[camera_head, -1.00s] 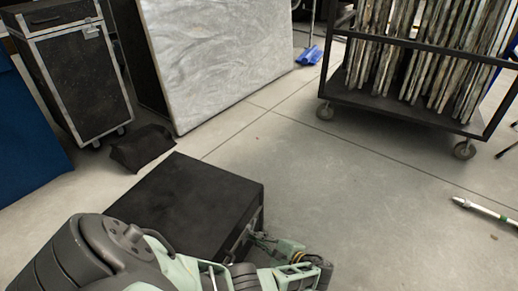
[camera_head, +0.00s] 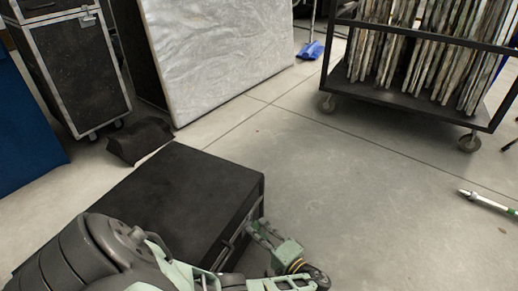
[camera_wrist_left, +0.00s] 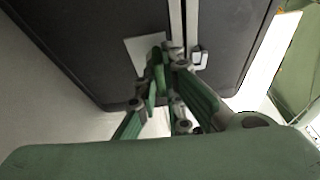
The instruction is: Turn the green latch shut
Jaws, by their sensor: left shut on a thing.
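A black case (camera_head: 190,195) with a metal-trimmed edge stands on the floor in front of me. In the left wrist view, the case (camera_wrist_left: 85,45) shows a pale metal strip, a light plate and a small silver catch. My left gripper (camera_head: 256,228) is at the case's right side. In the wrist view, its fingertips (camera_wrist_left: 166,58) are closed around the narrow green latch (camera_wrist_left: 157,72) beside the strip. The fingers partly hide the latch, and its exact angle is hard to tell. In the head view I cannot make the latch out. My right gripper is not in view.
A dark cloth bundle (camera_head: 140,140) lies behind the case. A trimmed flight case (camera_head: 75,75), a large grey panel (camera_head: 215,60) and a wheeled panel cart (camera_head: 410,100) stand farther back. A green-white tube (camera_head: 487,202) lies at right. The floor between is clear.

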